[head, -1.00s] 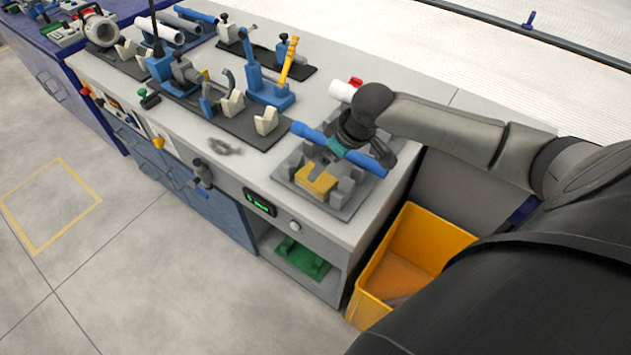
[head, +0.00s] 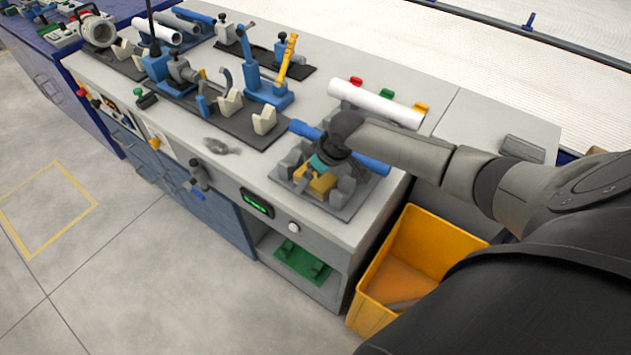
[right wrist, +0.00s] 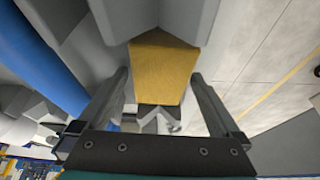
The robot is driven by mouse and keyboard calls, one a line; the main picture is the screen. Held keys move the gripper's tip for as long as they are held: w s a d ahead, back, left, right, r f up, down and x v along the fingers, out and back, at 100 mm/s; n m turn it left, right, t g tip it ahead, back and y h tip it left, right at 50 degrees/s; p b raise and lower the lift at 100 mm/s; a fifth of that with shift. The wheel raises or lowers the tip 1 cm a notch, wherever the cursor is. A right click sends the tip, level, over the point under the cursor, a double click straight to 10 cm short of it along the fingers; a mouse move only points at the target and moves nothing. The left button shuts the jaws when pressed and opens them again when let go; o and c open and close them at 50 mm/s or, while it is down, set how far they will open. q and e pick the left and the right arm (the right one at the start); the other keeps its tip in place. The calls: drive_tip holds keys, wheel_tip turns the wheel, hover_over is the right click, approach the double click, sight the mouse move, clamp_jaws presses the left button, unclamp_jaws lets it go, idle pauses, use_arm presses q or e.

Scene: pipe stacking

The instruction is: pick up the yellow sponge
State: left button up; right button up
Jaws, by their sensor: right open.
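The yellow sponge (head: 321,182) lies among grey blocks on a grey fixture plate (head: 352,208) at the front right of the workbench. In the right wrist view the sponge (right wrist: 163,68) shows between the two fingers, with grey block faces around it. My right gripper (head: 318,168) is just above the sponge, pointing down at it. Its fingers are open and no contact with the sponge shows; the gripper also shows in the right wrist view (right wrist: 160,82). My left gripper is not in view.
A blue pipe (head: 370,163) passes close beside my right gripper. A white pipe (head: 376,102) lies behind it on the bench. Clamps and stands, such as a blue stand (head: 268,93), fill the left side. A yellow bin (head: 455,235) stands on the floor at right.

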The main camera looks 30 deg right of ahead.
drive_tip(key=c, duration=1.3)
drive_tip(key=shift+o, duration=0.2)
wheel_tip(320, 180, up, 20)
drive_tip(key=p, duration=0.4)
